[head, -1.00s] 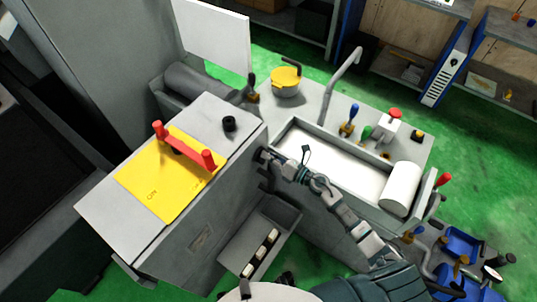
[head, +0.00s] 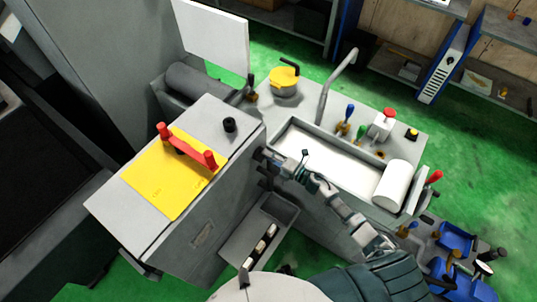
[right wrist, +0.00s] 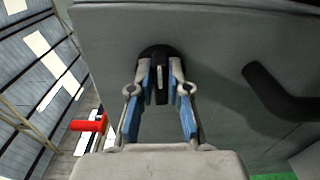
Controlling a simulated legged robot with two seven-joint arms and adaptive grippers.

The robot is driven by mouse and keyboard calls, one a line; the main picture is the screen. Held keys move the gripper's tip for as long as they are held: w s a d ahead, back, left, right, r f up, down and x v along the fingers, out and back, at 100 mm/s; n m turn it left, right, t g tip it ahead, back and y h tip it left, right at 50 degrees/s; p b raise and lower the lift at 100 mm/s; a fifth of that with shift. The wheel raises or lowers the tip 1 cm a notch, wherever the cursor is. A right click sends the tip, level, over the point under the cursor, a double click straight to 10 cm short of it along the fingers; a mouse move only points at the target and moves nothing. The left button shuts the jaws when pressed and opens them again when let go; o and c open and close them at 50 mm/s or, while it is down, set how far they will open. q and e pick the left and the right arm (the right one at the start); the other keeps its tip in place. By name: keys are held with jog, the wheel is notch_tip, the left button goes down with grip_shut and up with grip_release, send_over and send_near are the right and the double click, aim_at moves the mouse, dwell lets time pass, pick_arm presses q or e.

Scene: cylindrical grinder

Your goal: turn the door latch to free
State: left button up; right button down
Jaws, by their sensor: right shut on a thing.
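The door latch shows in the right wrist view as a black round boss (right wrist: 156,52) with a narrow grip on the grey cabinet face. The grip stands roughly upright in that picture and lies between the blue-padded fingers of my right gripper (right wrist: 161,80). The fingers are closed on it from both sides, and their tips reach the boss. In the head view my right gripper (head: 268,157) is at the right side of the grey cabinet (head: 215,222), near its top edge; the latch is mostly hidden there by the gripper. My left gripper is not in view.
A black bent handle (right wrist: 280,95) sticks out right of the latch in the right wrist view. A red handle (head: 187,147) stands on the yellow panel (head: 165,185) on the cabinet top. A white-floored trough (head: 325,162) lies right of my arm.

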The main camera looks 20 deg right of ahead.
jog(key=shift+d+f+m, duration=0.1)
jog(key=shift+f+m, duration=0.15)
jog(key=shift+m, duration=0.25)
jog(key=c, duration=1.1)
grip_release()
jog(key=shift+w, duration=0.1)
jog(key=shift+d, duration=0.1)
jog(key=v, duration=1.2)
jog(key=shift+d, duration=0.1)
